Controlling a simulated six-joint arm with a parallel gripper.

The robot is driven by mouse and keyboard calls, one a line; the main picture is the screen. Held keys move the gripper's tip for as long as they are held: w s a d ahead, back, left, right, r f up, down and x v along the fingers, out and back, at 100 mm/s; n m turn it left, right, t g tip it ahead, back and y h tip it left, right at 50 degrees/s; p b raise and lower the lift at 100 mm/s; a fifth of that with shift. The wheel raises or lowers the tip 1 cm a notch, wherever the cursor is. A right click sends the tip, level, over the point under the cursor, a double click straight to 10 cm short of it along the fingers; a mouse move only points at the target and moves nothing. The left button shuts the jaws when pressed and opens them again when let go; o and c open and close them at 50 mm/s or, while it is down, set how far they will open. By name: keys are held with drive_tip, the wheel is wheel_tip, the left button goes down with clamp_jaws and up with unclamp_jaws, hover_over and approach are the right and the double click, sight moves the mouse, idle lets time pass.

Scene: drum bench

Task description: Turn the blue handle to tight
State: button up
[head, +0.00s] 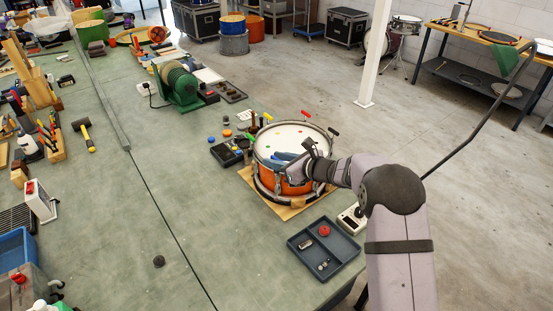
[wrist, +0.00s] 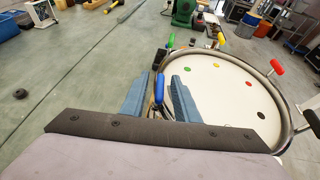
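The drum (head: 267,177) has an orange shell and a white head, and stands on a wooden board on the bench. The blue handle (wrist: 158,90) stands at the drum's near rim in the wrist view. My gripper (wrist: 159,77) is open, with one blue-grey finger on each side of the handle. A narrow gap shows between the handle and each finger. In the head view my gripper (head: 285,163) is over the drum's near side, and I cannot clearly pick out the blue handle there. The handle's lower part is partly hidden by the fingers.
Coloured dots mark the drumhead. A dark tray (head: 325,268) lies in front of the drum. The bench to the left (head: 190,215) is mostly clear.

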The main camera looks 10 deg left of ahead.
clamp_jaws()
drive_tip(key=m+b, duration=0.1)
drive_tip(key=b, duration=0.3)
drive_tip(key=shift+f+t+h, duration=0.2)
drive_tip(key=shift+t+h, duration=0.2)
